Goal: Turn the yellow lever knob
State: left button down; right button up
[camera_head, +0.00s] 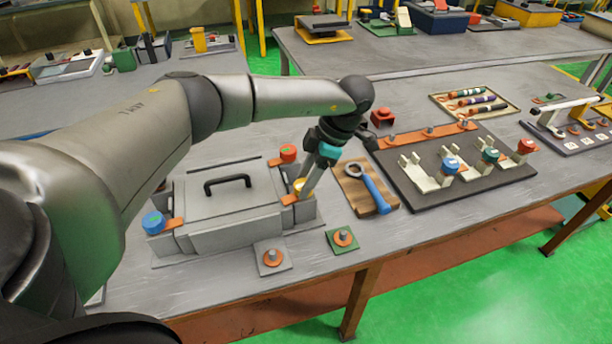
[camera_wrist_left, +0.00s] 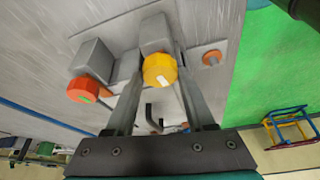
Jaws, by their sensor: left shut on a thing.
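The yellow lever knob (camera_head: 298,184) is at the right front side of a grey box (camera_head: 232,205) with a black handle. In the left wrist view the yellow knob (camera_wrist_left: 158,70) sits between the two finger ends, with a pale mark on its face. My left gripper (camera_head: 306,186) comes down on it from above and is shut on it; the fingers partly hide the knob in the head view. A red knob (camera_head: 288,152) is at the box's back right corner and shows orange-red in the left wrist view (camera_wrist_left: 83,90). A blue knob (camera_head: 153,222) is at the left front. My right gripper is not in view.
Right of the box lies a wooden board (camera_head: 352,177) with a blue wrench (camera_head: 374,188). A dark board (camera_head: 470,190) with white brackets is further right. Two small plates, grey (camera_head: 273,268) and green (camera_head: 331,242), lie before the box, near the table's front edge.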

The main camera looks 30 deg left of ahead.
pick_arm(q)
jog(key=shift+w+r+m+t, duration=0.15)
jog(key=shift+r+m+t, duration=0.15)
jog(key=shift+m, duration=0.1)
jog(key=c, duration=0.6)
grip_release()
jog(key=shift+c, duration=0.2)
jog(key=o, duration=0.4)
jog(key=shift+f, duration=0.15)
jog(key=shift+d, duration=0.1)
jog(key=v, duration=1.5)
jog(key=shift+d, duration=0.1)
